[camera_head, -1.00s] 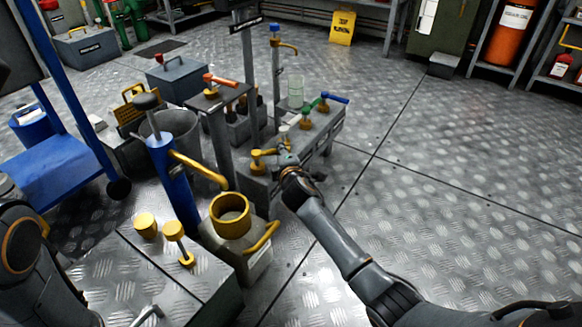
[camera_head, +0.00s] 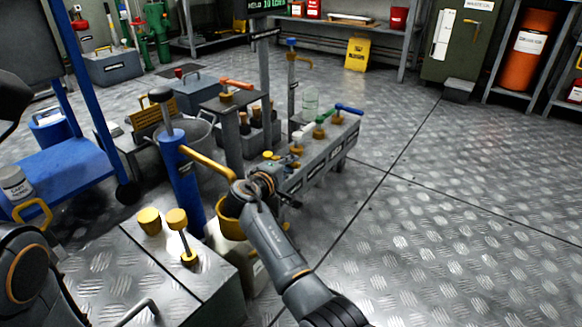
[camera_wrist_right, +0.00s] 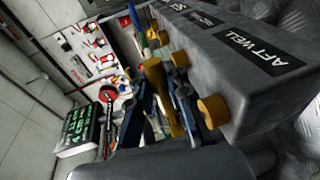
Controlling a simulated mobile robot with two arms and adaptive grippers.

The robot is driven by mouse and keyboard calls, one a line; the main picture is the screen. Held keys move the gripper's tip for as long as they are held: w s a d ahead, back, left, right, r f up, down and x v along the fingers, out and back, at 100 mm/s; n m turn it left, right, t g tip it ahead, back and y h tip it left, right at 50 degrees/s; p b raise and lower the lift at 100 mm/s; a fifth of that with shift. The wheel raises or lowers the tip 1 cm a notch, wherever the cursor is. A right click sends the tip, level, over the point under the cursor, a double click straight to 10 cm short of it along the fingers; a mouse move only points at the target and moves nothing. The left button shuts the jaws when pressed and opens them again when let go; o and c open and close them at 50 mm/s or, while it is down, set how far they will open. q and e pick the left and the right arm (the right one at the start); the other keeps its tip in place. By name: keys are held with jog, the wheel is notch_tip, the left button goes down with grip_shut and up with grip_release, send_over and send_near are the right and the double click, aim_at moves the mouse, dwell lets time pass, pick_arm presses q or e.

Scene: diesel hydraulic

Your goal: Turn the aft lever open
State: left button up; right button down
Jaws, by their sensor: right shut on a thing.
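The aft lever is a yellow bar; in the right wrist view the lever (camera_wrist_right: 160,88) stands between the two dark fingers of my right gripper (camera_wrist_right: 158,112). The gripper is shut on it. A round yellow hub (camera_wrist_right: 213,110) sits beside it on the grey manifold, near the label AFT WELL (camera_wrist_right: 259,50). In the head view my right gripper (camera_head: 278,180) is at the near end of the manifold (camera_head: 318,162), and my wrist hides most of the lever. My left gripper is out of view; only part of the left arm shows at lower left.
White, green (camera_head: 321,118) and blue (camera_head: 348,109) levers stand farther along the manifold. A blue hand pump (camera_head: 178,180) with a yellow spout is left of my wrist. A grey box with yellow knobs (camera_head: 150,221) is nearer. The floor at right is clear.

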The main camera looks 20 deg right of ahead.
jog(key=shift+s+f, duration=0.1)
jog(key=shift+s, duration=0.05)
dwell(0.3)
jog(key=c, duration=1.3)
grip_release()
